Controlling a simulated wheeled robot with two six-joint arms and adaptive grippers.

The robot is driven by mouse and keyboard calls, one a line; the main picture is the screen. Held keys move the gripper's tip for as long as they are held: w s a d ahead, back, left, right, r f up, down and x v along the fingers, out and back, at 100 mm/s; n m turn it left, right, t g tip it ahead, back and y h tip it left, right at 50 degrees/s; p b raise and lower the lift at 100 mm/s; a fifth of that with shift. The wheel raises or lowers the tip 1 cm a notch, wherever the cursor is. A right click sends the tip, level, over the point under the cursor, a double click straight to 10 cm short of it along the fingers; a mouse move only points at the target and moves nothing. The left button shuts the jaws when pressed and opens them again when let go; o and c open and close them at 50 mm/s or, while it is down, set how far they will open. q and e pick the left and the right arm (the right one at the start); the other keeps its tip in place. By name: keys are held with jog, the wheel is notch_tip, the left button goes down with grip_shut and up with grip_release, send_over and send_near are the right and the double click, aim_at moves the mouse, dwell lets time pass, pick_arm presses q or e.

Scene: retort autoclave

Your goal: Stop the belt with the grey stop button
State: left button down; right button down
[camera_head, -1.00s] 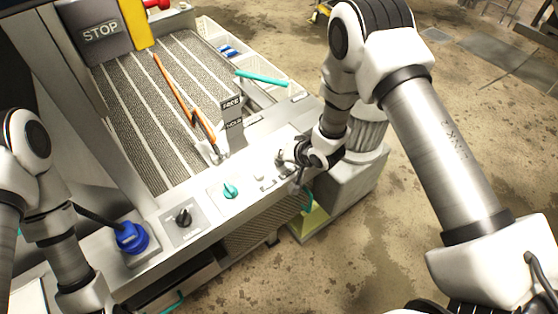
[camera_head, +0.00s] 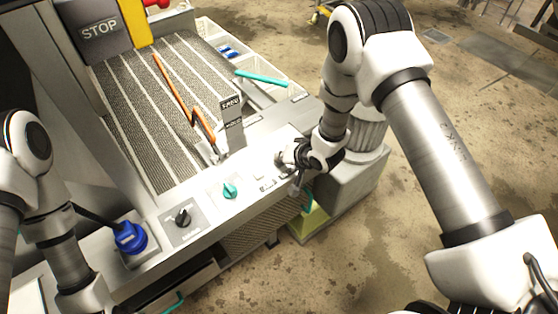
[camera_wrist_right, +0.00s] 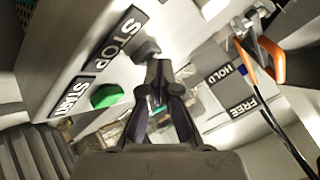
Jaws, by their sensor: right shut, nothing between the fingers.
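The grey stop button (camera_wrist_right: 147,48) sits beside the STOP label (camera_wrist_right: 118,42) in the right wrist view. The green button (camera_wrist_right: 105,96) is beside the START label (camera_wrist_right: 72,105). My right gripper (camera_wrist_right: 158,70) is shut and empty, its tips just short of the grey button in the picture; I cannot tell whether they touch. In the head view my right gripper (camera_head: 284,160) is over the front panel of the belt machine and hides that part of it. The ribbed belt (camera_head: 150,110) lies behind the panel. My left gripper is out of view.
A lever with an orange handle (camera_head: 172,85) and a FREE/HOLD plate (camera_head: 231,122) stand left of my right gripper. Open floor (camera_head: 400,240) is at right.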

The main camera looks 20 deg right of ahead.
dwell(0.3)
jog(key=shift+r+p, duration=0.75)
jog(key=shift+r, duration=0.15)
jog(key=shift+r, duration=0.1)
notch_tip(320, 180, up, 5)
jog(key=p, duration=0.4)
dwell(0.4)
